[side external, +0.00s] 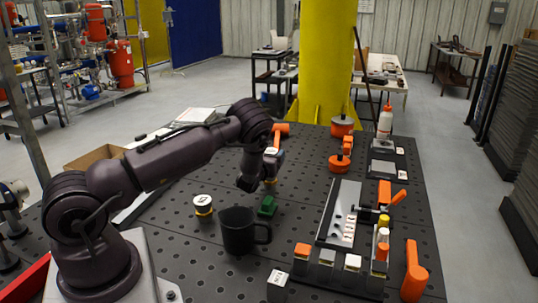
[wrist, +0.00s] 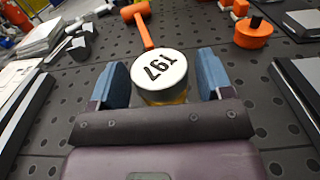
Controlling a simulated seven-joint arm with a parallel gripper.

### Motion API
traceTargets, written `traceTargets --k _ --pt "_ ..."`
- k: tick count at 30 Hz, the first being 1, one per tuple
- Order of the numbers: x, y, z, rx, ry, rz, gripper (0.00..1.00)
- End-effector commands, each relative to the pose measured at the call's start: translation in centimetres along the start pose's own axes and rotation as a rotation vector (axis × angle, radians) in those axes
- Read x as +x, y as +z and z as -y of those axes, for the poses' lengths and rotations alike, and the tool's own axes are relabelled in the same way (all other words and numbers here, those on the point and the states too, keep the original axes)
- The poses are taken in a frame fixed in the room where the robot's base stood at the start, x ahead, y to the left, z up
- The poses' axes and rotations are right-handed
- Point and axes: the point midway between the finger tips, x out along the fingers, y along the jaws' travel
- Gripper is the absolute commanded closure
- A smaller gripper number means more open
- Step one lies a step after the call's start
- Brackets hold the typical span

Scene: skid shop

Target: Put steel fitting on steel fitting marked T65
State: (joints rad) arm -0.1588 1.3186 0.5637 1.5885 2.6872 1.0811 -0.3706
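In the wrist view a round steel fitting (wrist: 160,72) with a white top and a yellowish lower band stands between the two blue finger pads of my gripper (wrist: 160,82). Its black marking appears upside down, and I cannot read it surely. The pads stand apart on either side of it, with a small gap on the right. In the side view my gripper (side external: 256,180) is low over the table, partly hiding this fitting. Another round fitting (side external: 203,207) with a white top and yellow band stands to the left; its marking is too small to read. I cannot tell which is T65.
A black mug (side external: 238,232) stands in front of my gripper, with a green block (side external: 267,206) behind it. An orange mallet (side external: 281,130) lies behind the gripper. A long steel plate (side external: 339,212) and several small blocks occupy the right. The perforated table (side external: 180,255) is bare at front left.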

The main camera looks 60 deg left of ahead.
Motion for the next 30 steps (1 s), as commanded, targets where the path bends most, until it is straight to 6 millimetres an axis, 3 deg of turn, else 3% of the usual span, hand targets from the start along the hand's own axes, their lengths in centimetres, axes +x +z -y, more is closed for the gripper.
traceTargets --k 13,30 --pt "-0.6 0.4 0.1 -0.001 0.000 -0.002 0.20" --pt "-10.9 0.3 0.0 0.000 0.000 -0.002 0.20"
